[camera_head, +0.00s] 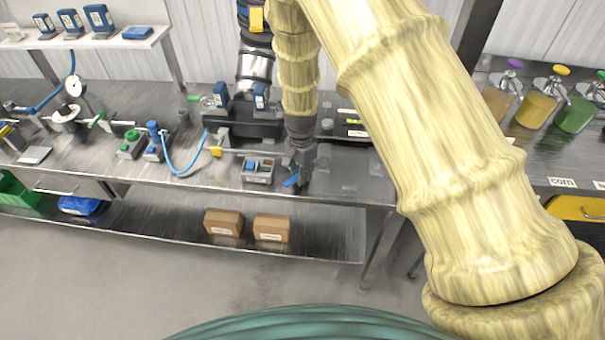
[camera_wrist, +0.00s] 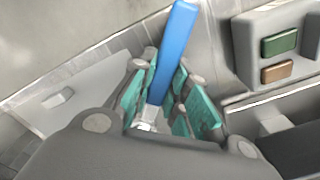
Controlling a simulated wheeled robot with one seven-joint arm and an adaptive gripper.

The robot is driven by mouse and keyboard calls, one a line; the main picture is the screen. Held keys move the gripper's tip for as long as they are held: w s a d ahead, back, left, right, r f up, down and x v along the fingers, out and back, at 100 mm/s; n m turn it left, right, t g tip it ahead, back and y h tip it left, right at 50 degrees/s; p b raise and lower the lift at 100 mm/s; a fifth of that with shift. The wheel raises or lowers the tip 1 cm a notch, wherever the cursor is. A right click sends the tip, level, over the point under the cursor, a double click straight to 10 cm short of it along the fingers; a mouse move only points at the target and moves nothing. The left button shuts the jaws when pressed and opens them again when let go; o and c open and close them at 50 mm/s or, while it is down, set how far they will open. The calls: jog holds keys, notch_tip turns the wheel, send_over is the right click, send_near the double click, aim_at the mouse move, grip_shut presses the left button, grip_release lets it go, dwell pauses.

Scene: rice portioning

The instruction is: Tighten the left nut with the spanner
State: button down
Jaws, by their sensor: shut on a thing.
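My gripper (camera_head: 301,158) is low over the front part of the steel bench in the head view. It is shut on a blue bar, which looks like the spanner's handle (camera_head: 291,181). In the wrist view the blue spanner (camera_wrist: 174,48) stands out from between the teal finger pads of my gripper (camera_wrist: 163,108). A small pale metal part shows at its lower end between the fingers, too small to identify. I cannot make out the left nut in either view. The spanner's jaw end is hidden or unclear.
A grey box with buttons (camera_head: 258,170) stands just left of my gripper; a button box also shows in the wrist view (camera_wrist: 247,48). A dark machine (camera_head: 240,122) with a horizontal pipe is behind. Two cartons (camera_head: 223,222) sit on the lower shelf. Coloured jars (camera_head: 537,108) stand at right.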

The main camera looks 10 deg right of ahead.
jog(key=shift+w+a+m, duration=0.15)
jog(key=shift+w+m, duration=0.15)
jog(key=shift+w, duration=0.05)
jog(key=shift+s, duration=0.1)
jog(key=shift+s+d+n+p, duration=0.15)
jog(key=shift+s+d+n, duration=0.5)
jog(key=shift+n, duration=0.35)
jog(key=shift+s+d+n+p, duration=0.15)
jog(key=shift+s+d+n, duration=0.45)
jog(key=shift+n, duration=0.4)
jog(key=shift+a, duration=0.1)
jog(key=shift+r+p, duration=0.85)
jog(key=shift+r, duration=0.5)
dwell(0.5)
jog(key=shift+r+p, duration=1.2)
jog(key=shift+r, duration=0.6)
